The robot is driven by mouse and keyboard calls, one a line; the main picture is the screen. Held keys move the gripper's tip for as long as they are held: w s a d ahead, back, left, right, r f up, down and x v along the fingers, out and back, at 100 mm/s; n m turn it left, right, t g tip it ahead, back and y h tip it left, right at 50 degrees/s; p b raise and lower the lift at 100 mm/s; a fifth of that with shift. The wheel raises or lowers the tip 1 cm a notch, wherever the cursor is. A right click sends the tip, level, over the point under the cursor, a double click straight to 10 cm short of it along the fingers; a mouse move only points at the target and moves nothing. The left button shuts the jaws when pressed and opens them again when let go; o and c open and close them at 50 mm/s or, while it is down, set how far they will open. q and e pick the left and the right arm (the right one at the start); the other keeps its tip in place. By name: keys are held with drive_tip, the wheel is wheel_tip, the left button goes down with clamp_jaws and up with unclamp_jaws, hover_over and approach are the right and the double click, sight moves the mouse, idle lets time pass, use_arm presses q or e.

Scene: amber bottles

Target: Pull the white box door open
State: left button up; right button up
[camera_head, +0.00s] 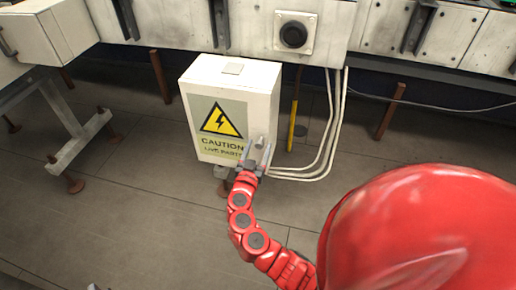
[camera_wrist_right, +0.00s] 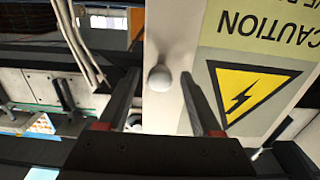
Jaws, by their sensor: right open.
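The white box (camera_head: 235,75) stands upright at the middle of the head view. Its front door (camera_head: 190,105) carries a yellow caution label (camera_head: 220,122) and looks shut. A round pale knob (camera_wrist_right: 160,78) sits near the door's edge in the right wrist view. My right gripper (camera_head: 257,154) is at the lower right of the door front. Its fingers (camera_wrist_right: 160,92) are open, one on each side of the knob in the wrist view. I cannot tell whether either finger touches the knob. My left gripper does not show.
White conduits (camera_head: 335,130) and a yellow-handled pole (camera_head: 292,125) are right of the box. A panel with a black round fitting (camera_head: 294,35) is behind. A metal stand (camera_head: 75,135) is at left. The floor (camera_head: 130,210) before the box is mostly clear.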

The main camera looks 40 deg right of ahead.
drive_tip(key=shift+c, duration=0.3)
clamp_jaws()
idle(1.1)
